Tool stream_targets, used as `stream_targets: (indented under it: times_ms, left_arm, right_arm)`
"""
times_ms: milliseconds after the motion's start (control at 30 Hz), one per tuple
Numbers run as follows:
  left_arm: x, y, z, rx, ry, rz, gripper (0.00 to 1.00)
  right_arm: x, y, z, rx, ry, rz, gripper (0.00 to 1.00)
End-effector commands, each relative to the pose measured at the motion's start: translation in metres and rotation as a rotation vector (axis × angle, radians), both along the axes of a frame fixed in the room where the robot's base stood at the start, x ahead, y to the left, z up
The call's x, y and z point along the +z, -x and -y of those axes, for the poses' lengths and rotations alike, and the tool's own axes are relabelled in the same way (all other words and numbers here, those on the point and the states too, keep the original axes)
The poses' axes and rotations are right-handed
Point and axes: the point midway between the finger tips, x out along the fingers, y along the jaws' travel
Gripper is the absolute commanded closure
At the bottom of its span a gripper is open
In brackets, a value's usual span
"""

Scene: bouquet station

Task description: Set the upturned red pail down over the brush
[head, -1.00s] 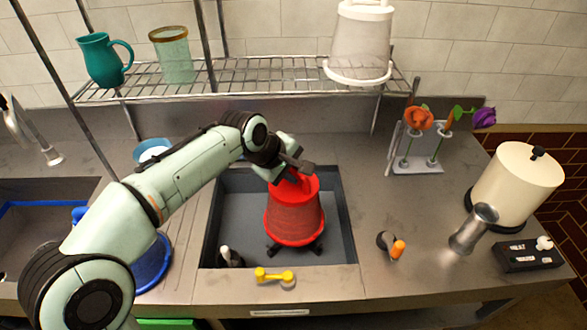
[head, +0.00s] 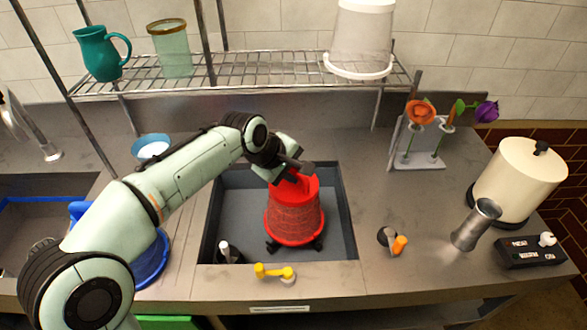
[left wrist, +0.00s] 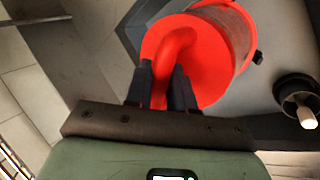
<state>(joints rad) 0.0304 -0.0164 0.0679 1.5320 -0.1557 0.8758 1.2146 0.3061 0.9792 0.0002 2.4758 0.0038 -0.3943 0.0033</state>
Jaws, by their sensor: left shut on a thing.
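The upturned red pail (head: 295,212) is in the grey sunken basin (head: 348,222), wide rim down, over a dark object whose black feet (head: 318,244) stick out around the rim. Whether the rim rests on these feet or hangs just above them I cannot tell. My left gripper (head: 285,175) is shut on the red loop on top of the pail; the loop (left wrist: 172,55) shows between the fingers in the left wrist view. No brush is clearly recognisable; a black piece with a white tip (head: 228,252) stands at the basin's front left. My right gripper is not in view.
A yellow lever (head: 275,272) is at the basin's front edge. An orange-tipped black piece (head: 393,241), a metal vase (head: 476,226) and a cream canister (head: 516,182) stand to the right. A flower rack (head: 420,160) is behind them. A wire shelf (head: 240,75) spans the back.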

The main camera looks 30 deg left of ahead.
Motion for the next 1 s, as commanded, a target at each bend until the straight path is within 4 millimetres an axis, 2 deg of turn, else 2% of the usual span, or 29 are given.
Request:
stream_targets:
  times_ms: [733,1000]
  left_arm:
    - [-0.024,0.0,0.0,0.001,0.0,0.002,1.0]
    - [-0.027,0.0,0.0,0.001,0.0,0.002,1.0]
  right_arm:
    - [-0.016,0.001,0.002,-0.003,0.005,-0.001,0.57]
    - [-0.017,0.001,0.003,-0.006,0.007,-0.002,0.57]
